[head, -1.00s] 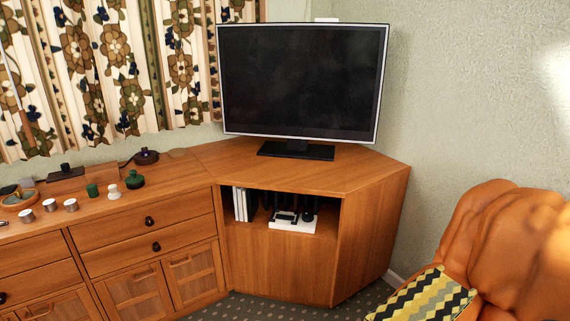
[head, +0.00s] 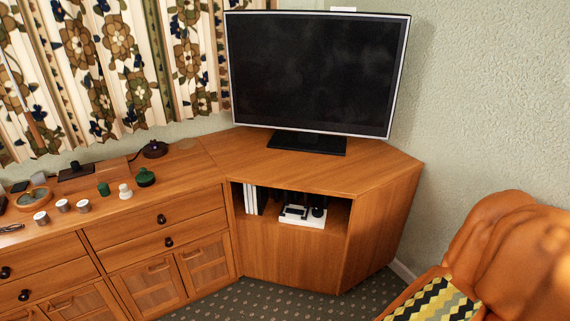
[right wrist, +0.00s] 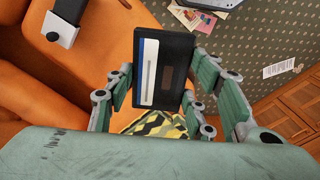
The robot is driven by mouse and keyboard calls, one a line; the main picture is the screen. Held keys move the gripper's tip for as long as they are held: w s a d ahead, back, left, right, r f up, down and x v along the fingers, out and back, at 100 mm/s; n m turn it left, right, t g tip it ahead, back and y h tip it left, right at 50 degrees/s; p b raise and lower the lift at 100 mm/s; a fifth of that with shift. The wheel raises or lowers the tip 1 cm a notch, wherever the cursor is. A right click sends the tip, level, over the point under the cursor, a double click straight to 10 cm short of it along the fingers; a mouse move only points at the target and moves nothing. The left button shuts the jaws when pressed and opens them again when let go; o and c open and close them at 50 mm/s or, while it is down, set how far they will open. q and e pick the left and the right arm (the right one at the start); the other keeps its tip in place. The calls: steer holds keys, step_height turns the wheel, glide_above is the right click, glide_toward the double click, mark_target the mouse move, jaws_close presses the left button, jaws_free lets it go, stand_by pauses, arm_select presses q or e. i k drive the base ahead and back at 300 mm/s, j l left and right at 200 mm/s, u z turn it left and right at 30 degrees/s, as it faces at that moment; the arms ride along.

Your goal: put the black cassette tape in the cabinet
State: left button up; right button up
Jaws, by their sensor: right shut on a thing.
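The black cassette tape (right wrist: 178,62) shows in the right wrist view, with a white and blue label on its left part. My right gripper (right wrist: 161,92) is shut on it, with green and grey fingers at both sides. The wooden corner cabinet (head: 292,258) stands in the middle of the head view under the television. Its upper compartment is open at the front and holds white upright items at the left and a white box (head: 300,217) with black things on it. The back of the compartment is dark. Neither gripper shows in the head view.
The television (head: 315,75) stands on the cabinet top. A wooden sideboard (head: 150,230) with several small cups and jars adjoins it at left. An orange armchair (head: 505,245) with a patterned cushion (head: 435,303) stands at right. Patterned carpet (head: 265,305) is free before the cabinet.

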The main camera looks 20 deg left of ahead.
mark_target(323, 179)
steer(key=i+j+u, duration=0.1)
steer(key=i+j, duration=0.2)
steer(key=i, duration=0.15)
steer(key=i+j+u, duration=0.1)
steer(key=i, duration=0.35)
steer(key=i+j+u, duration=0.1)
steer(key=i+j, duration=0.25)
steer(key=i+j+u, duration=0.1)
steer(key=i, duration=0.45)
